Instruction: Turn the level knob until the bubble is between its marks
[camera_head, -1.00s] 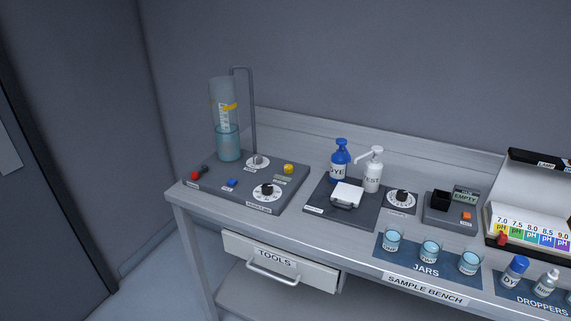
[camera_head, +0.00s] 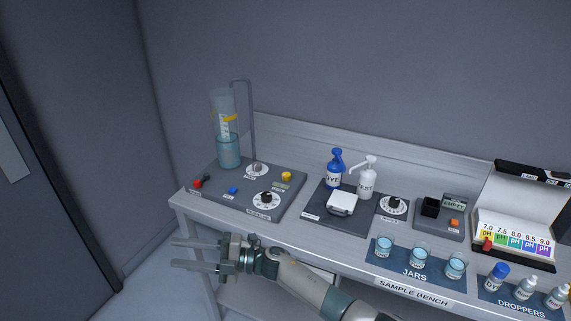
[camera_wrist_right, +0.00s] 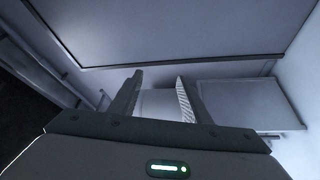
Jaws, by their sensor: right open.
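A black knob on a white dial (camera_head: 265,199) sits at the front of the grey panel (camera_head: 215,196) on the bench's left end. Another dial with a grey knob (camera_head: 257,169) is behind it, by the post. A third black knob (camera_head: 393,205) is farther right. Their labels are too small to read, so I cannot tell which is the level knob. No bubble or marks can be made out. My right gripper (camera_head: 176,254) is open and empty, in front of the bench's left end, pointing left. Its open fingers show in the right wrist view (camera_wrist_right: 159,85). My left gripper is out of view.
A clear cylinder with blue liquid (camera_head: 229,150) and a tall post stand on the panel. A blue bottle (camera_head: 334,170), a white pump bottle (camera_head: 367,180) and jars (camera_head: 420,257) are farther right. My right arm covers the drawer. Free space lies left of the bench.

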